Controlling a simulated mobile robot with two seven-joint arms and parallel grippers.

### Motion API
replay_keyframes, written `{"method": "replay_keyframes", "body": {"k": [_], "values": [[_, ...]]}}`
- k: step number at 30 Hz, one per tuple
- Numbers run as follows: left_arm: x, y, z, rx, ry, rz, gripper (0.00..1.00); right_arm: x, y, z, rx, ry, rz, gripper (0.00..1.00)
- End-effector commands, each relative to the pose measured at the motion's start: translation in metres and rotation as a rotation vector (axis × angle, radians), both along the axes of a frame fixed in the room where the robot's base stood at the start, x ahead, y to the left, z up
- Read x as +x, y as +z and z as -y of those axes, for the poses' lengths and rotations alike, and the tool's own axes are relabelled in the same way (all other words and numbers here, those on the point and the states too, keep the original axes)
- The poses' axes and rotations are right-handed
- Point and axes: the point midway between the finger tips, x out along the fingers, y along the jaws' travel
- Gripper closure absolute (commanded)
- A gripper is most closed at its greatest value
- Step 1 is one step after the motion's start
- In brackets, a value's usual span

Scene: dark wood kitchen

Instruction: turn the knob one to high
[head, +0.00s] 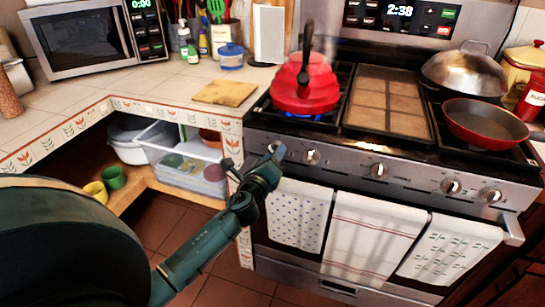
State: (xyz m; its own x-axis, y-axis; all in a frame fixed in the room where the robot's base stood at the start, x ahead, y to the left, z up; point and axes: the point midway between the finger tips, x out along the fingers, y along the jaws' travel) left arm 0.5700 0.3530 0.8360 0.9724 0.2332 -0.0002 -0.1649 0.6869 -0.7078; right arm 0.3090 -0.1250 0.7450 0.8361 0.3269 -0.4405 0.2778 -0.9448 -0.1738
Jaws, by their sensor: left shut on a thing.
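The stove (395,150) stands at the right with a row of silver knobs along its front panel. My left gripper (272,160) reaches the left end of this panel and is shut on the leftmost knob (280,150), which the fingers mostly hide. I cannot tell the knob's angle. The second knob (312,157) is just to the right of the gripper, and the middle knob (378,170) is farther right. A red kettle (305,88) sits on the left burner, with blue flame showing beneath it. My right gripper is not in view.
Patterned towels (370,235) hang on the oven handle below the knobs. A red pan (485,122) and a lidded domed pan (462,75) sit on the right burners. Open shelves with a clear bin (190,175) are left of the stove. A cutting board (225,92) lies on the counter.

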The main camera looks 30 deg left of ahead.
Motion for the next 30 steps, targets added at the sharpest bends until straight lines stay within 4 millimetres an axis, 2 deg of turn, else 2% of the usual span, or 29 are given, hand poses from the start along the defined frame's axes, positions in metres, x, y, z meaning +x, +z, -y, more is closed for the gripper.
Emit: {"method": "replay_keyframes", "body": {"k": [6, 7, 14, 23, 26, 30], "values": [[0.0, 0.0, -0.001, 0.001, 0.001, 0.0, 0.8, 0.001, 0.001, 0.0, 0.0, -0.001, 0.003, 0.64], [0.0, 0.0, -0.001, 0.001, 0.001, 0.0, 0.55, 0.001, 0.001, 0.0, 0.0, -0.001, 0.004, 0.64], [0.0, 0.0, 0.0, 0.001, 0.001, 0.0, 0.36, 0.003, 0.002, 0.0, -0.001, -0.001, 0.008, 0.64], [-0.003, 0.0, 0.0, 0.001, 0.0, 0.0, 0.36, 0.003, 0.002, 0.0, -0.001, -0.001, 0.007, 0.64], [-0.013, -0.001, 0.003, 0.002, -0.001, -0.002, 0.36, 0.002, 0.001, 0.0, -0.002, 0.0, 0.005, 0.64], [-0.039, -0.001, 0.009, -0.001, 0.0, -0.003, 0.36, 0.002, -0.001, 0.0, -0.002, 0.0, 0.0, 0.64]]}}
